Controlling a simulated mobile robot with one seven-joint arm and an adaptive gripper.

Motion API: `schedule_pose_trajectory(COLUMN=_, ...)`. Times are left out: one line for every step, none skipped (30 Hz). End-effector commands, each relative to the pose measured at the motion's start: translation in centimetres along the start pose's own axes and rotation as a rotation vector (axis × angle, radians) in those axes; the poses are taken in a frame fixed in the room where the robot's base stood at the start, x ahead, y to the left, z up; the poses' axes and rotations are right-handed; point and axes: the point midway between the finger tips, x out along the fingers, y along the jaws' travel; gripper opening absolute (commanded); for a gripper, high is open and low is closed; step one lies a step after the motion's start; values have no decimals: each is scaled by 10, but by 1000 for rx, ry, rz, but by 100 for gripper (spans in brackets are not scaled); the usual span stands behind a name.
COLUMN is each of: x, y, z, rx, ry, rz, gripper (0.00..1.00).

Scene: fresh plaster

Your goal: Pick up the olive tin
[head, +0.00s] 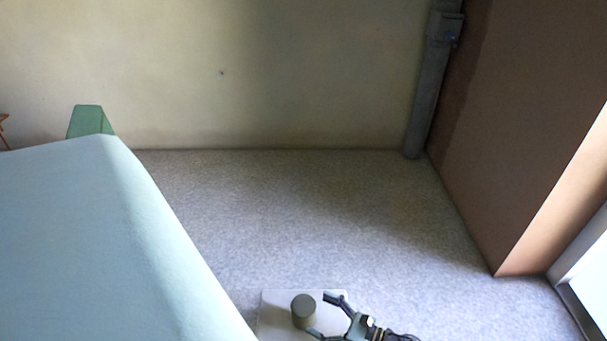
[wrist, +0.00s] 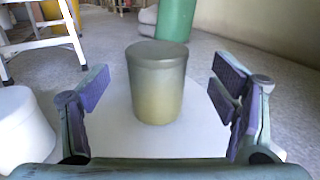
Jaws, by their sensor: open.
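The olive tin (head: 303,310) is a short upright cylinder with a lid, standing on a white surface (head: 275,325) at the bottom of the head view. In the wrist view the tin (wrist: 156,85) stands centred between the two fingers, a little ahead of them, with a gap on both sides. My gripper (head: 322,315) is open and empty, just right of the tin in the head view. Its purple-padded fingers show at left and right in the wrist view (wrist: 160,100). The tin's far side is hidden.
A white rounded object (wrist: 22,130) stands close by the left finger in the wrist view. A white stepladder (wrist: 45,35) and a green object (wrist: 176,18) are behind. In the head view a pale blue-green covered shape (head: 110,240) fills the left; grey floor (head: 320,220) is clear beyond.

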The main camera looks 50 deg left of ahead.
Motion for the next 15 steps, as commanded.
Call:
schedule_pose_trajectory(x=10, y=3, z=4, rx=1, ry=-2, rz=4, gripper=79)
schedule_pose_trajectory(x=15, y=4, z=4, rx=0, ry=-2, rz=4, gripper=79)
schedule_pose_trajectory(x=21, y=5, z=4, rx=0, ry=-1, rz=4, gripper=79)
schedule_pose_trajectory(x=25, y=4, z=3, rx=0, ry=-1, rz=4, gripper=79)
schedule_pose_trajectory(x=28, y=4, z=3, rx=0, ry=-1, rz=3, gripper=79)
schedule_pose_trajectory(x=32, y=4, z=2, rx=0, ry=-1, rz=2, gripper=79)
schedule_pose_trajectory(x=34, y=4, z=2, rx=0, ry=-1, rz=2, gripper=79)
schedule_pose_trajectory(x=36, y=4, z=2, rx=0, ry=-1, rz=2, gripper=79)
schedule_pose_trajectory(x=37, y=4, z=2, rx=-1, ry=-1, rz=1, gripper=79)
schedule_pose_trajectory(x=37, y=4, z=1, rx=-1, ry=-1, rz=1, gripper=79)
schedule_pose_trajectory(x=37, y=3, z=1, rx=-1, ry=-1, rz=1, gripper=79)
schedule_pose_trajectory(x=37, y=3, z=1, rx=-1, ry=0, rz=0, gripper=79)
schedule_pose_trajectory(x=37, y=3, z=1, rx=-1, ry=-1, rz=0, gripper=79)
schedule_pose_trajectory(x=37, y=3, z=1, rx=-1, ry=-1, rz=0, gripper=79)
schedule_pose_trajectory(x=37, y=3, z=1, rx=-1, ry=-1, rz=0, gripper=79)
